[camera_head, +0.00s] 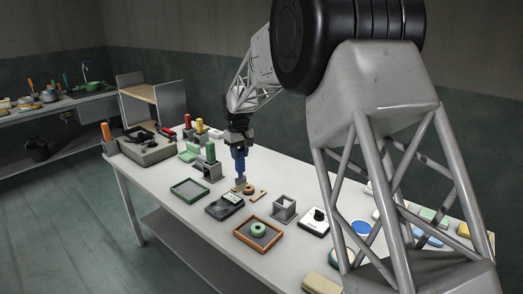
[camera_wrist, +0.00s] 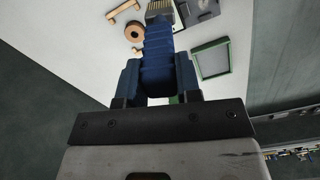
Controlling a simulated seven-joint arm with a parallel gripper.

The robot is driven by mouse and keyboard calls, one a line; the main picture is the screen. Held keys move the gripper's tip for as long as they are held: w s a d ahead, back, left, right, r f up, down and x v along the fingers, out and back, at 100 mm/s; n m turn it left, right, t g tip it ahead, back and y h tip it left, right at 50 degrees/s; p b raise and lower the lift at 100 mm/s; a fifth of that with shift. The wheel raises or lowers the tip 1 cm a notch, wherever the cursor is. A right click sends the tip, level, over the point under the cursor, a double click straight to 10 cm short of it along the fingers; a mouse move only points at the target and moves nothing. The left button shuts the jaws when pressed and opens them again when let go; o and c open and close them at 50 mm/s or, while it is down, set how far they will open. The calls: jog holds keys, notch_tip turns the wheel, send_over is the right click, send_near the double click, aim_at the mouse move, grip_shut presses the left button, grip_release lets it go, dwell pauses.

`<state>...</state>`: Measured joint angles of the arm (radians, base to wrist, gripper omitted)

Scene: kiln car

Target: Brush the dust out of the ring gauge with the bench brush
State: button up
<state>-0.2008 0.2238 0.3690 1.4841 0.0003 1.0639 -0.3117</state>
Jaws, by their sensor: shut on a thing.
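My gripper (camera_head: 238,147) is shut on the blue handle of the bench brush (camera_head: 239,163), which hangs upright with its pale bristles down near the table top. In the wrist view the brush (camera_wrist: 158,50) sits between the two blue fingers of my gripper (camera_wrist: 157,78), its bristles at the top edge. A brown ring (camera_head: 248,189), which looks like the ring gauge, lies flat just right of the bristles; it also shows in the wrist view (camera_wrist: 135,33), apart from the handle. I cannot tell whether the bristles touch it. No dust can be made out.
A wooden bar piece (camera_head: 259,194) lies beside the ring. A dark device (camera_head: 224,207), a green-rimmed tray (camera_head: 182,197), a brown-rimmed tray (camera_head: 242,237) holding a green ring (camera_head: 258,230), and a grey square holder (camera_head: 284,209) stand close around.

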jog(key=s+a+n, duration=0.1)
jog(key=a+n, duration=0.2)
jog(key=a, duration=0.6)
jog(key=shift+s+a+f, duration=0.2)
jog(key=shift+f, duration=0.35)
jog(key=shift+f, duration=2.45)
jog(key=shift+w+a, duration=0.45)
jog(key=shift+w, duration=0.05)
jog(key=shift+f, duration=0.95)
dwell(1.1)
